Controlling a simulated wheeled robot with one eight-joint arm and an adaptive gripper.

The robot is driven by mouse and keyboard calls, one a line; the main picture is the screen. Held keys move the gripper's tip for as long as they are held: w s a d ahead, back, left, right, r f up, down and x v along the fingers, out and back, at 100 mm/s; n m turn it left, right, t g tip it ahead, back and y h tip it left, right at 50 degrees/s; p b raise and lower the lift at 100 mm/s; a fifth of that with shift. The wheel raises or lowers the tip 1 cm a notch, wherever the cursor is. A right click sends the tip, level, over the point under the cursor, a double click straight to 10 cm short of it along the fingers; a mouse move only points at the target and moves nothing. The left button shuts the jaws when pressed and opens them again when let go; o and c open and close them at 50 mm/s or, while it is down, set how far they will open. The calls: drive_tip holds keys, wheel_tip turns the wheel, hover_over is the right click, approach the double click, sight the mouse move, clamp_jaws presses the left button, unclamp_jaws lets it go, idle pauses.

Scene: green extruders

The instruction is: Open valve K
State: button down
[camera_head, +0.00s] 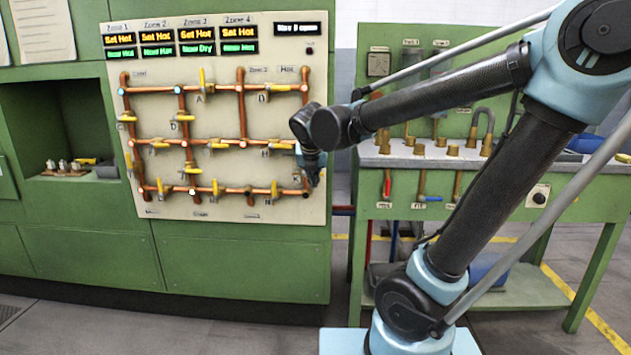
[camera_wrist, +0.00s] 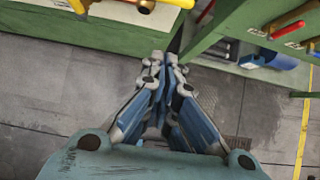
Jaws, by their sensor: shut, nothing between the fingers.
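The panel (camera_head: 226,205) carries copper pipes with several yellow valve handles. My gripper (camera_head: 313,181) is just right of that handle, at the panel's right edge, and hides part of the corner. In the wrist view my gripper (camera_wrist: 163,60) is shut and empty, below the panel's lower edge. A yellow handle (camera_wrist: 180,3) beside a copper fitting is cut by the top of that view; its letter cannot be read.
A green workbench (camera_head: 480,186) with copper fittings and red and blue handles stands right of the panel. Its green frame (camera_wrist: 215,40) is close to the right of my gripper in the wrist view. Open grey floor (camera_wrist: 50,85) lies to the left.

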drive_tip(key=w+f, duration=0.4)
drive_tip(key=w, duration=0.3)
drive_tip(key=shift+w+d, duration=0.15)
drive_tip(key=shift+w, duration=0.25)
idle(0.4)
